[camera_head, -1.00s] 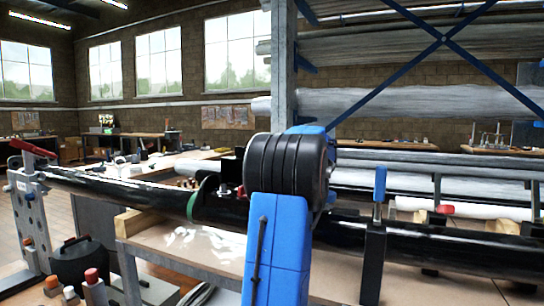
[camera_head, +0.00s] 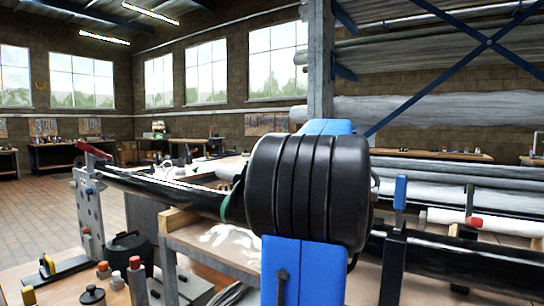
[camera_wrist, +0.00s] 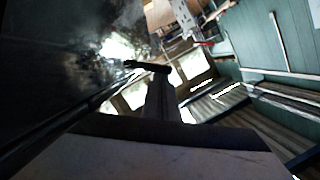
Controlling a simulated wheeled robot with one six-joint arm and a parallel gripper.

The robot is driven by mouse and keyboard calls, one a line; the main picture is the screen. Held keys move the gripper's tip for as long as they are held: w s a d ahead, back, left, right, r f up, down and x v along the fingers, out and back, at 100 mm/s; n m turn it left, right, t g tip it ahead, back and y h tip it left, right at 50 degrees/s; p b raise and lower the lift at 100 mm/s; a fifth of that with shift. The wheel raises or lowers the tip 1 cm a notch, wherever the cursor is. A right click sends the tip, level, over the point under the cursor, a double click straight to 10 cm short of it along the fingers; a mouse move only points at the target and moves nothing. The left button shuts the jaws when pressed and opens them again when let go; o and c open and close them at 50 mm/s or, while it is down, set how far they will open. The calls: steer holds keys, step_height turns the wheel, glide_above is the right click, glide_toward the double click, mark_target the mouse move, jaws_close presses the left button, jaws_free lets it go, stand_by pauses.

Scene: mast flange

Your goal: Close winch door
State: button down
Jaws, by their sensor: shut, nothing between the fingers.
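The black mast tube (camera_head: 175,192) lies across the head view on supports, with a green band round it near my arm. My arm's blue and black joint covers the middle part of the tube. No winch door can be made out; it may be hidden behind my arm. My gripper (camera_wrist: 148,66) shows in the wrist view as a dark, narrow shape, shut and empty. A dark, glossy surface (camera_wrist: 55,60) fills the left of that view close by. I cannot tell whether the gripper touches it. The gripper is hidden in the head view.
A grey upright stand (camera_head: 88,215) with a red lever holds the tube's left end. A bench (camera_head: 80,288) with small tools and a black pot is at front left. A blue-topped clamp post (camera_head: 398,225) stands right of my arm. Open floor lies far left.

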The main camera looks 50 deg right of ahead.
steer(key=a+f+n+h, duration=0.1)
steer(key=a+f+n, duration=0.4)
steer(key=a+f, duration=0.1)
steer(key=shift+s+a+f+h, duration=0.3)
steer(key=shift+s+a+h, duration=0.1)
steer(key=shift+a, duration=0.2)
steer(key=shift+f, duration=0.1)
stand_by(0.4)
